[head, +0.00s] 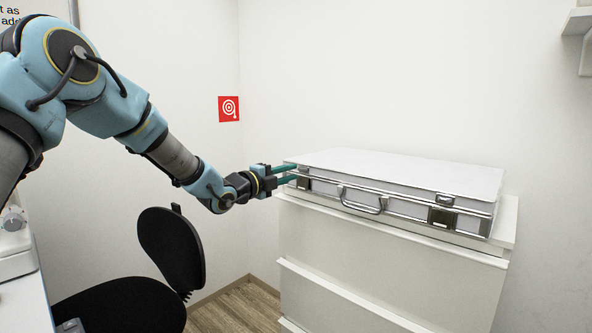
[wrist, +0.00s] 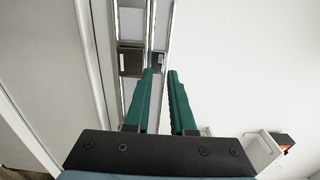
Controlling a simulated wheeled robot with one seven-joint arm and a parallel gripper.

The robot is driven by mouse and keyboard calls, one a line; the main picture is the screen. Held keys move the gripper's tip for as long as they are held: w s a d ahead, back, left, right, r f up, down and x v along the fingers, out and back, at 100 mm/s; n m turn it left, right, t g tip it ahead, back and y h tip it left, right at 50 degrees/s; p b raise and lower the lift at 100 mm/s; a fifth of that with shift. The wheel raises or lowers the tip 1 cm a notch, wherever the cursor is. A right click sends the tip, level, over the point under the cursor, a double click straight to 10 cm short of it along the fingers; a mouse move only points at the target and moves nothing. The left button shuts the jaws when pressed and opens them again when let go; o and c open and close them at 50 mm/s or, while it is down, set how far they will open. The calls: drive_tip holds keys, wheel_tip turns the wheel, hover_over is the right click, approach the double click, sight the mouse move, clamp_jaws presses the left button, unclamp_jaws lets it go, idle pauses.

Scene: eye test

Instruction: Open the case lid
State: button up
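A flat case (head: 400,172) with a white lid and silver metal edges lies shut on a white drawer unit. It has a handle (head: 362,202) on its front, a left latch (head: 303,183) and a right latch (head: 441,216). My gripper (head: 294,173), with two green fingers, is at the case's front left corner, by the left latch. In the wrist view, the fingers (wrist: 160,72) are apart with a gap between them. Their tips point at the latch and metal edge (wrist: 158,62). I cannot tell whether they touch the case.
The white drawer unit (head: 360,270) stands against the wall under the case. A black chair (head: 172,248) stands to its left, below my arm. A wall shelf (head: 578,22) is at upper right. A red sign (head: 229,109) hangs on the wall.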

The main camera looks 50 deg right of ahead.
sight(300, 170)
drive_tip(key=shift+d, duration=1.65)
clamp_jaws()
